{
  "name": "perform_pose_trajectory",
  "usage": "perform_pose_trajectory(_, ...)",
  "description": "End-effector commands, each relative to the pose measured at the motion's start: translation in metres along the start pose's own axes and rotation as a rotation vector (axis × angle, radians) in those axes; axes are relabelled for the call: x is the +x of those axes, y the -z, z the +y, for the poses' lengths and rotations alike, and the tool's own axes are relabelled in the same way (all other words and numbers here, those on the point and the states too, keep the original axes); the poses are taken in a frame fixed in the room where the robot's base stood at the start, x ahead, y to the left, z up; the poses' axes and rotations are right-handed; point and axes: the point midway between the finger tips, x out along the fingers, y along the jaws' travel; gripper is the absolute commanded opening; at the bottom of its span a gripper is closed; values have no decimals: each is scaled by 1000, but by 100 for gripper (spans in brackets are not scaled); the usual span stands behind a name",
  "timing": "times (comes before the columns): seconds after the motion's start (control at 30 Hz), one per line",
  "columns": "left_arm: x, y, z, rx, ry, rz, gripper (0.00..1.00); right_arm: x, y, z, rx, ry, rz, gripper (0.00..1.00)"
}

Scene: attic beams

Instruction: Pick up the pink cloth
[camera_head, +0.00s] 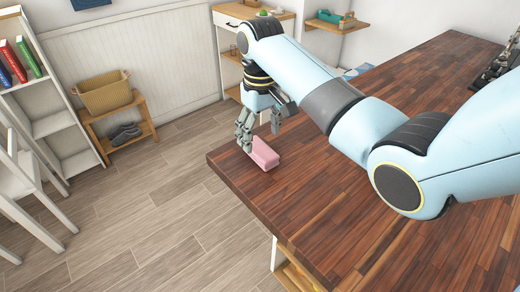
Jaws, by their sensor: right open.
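The pink cloth (265,154) lies as a small folded block on the dark wooden table (330,205), close to its far left corner. My right gripper (260,137) is open and points down right at the cloth, with one finger to its left and the other behind it. I cannot tell whether the fingers touch the cloth. My right arm reaches in from the right across the table. My left gripper is not in view.
A dark object (492,70) stands at the table's far right. Beyond the left edge is open floor (150,215). A wicker basket (104,92) sits on a small wooden stand, beside a white bookshelf (55,122). The table's near middle is clear.

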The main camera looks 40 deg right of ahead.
Motion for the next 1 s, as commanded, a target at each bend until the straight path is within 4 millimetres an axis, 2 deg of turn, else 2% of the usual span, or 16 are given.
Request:
perform_pose_trajectory(0.37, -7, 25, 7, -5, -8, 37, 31, 49, 1, 3, 1, 0, -3, 70)
perform_pose_trajectory(0.63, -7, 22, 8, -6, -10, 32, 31, 54, 1, 3, 0, -1, 0, 70)
perform_pose_trajectory(1.0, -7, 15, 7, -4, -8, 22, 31, 53, 1, 3, 0, 0, 0, 23)
